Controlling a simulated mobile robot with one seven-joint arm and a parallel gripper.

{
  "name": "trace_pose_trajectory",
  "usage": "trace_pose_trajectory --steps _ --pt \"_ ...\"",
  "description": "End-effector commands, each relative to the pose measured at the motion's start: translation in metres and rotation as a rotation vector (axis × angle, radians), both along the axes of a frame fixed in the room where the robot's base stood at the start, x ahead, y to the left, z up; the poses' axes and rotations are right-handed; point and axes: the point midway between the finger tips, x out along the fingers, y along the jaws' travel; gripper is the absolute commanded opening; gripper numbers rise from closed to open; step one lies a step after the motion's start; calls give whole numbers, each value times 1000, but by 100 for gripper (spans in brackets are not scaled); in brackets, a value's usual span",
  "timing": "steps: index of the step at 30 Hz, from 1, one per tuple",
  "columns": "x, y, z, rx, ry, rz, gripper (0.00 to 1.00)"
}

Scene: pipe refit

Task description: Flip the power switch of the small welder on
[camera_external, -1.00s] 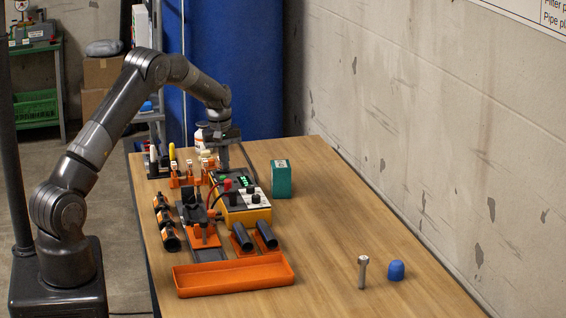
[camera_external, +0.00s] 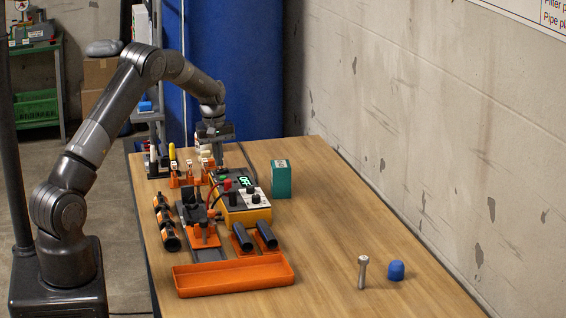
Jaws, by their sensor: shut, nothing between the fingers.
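The small welder (camera_external: 248,216) is a yellow box with a dark and white top, standing on the wooden table (camera_external: 330,240). Its top has a lit green display (camera_external: 246,182), dark knobs (camera_external: 253,190) and red and black leads. The display's characters are too small to read surely. I cannot make out the power switch. My gripper (camera_external: 217,160) points down, shut and empty, just behind and left of the welder's display. I cannot tell whether its tips touch anything.
Orange holders (camera_external: 190,178) stand left of the welder. A teal box (camera_external: 281,179) stands to its right. Dark tubes, an orange tray (camera_external: 234,276), a bolt (camera_external: 362,272) and a blue cap (camera_external: 396,270) are nearer. The table's right part is mostly clear.

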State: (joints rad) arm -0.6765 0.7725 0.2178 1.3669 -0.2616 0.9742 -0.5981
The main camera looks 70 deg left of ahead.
Motion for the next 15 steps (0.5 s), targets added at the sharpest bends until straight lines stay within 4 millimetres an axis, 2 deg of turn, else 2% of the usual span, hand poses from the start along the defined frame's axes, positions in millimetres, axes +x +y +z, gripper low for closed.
trace_pose_trajectory --steps 9,15 --pt "-10 0 72 2 -1 0 0" --pt "-15 0 108 1 0 0 0"
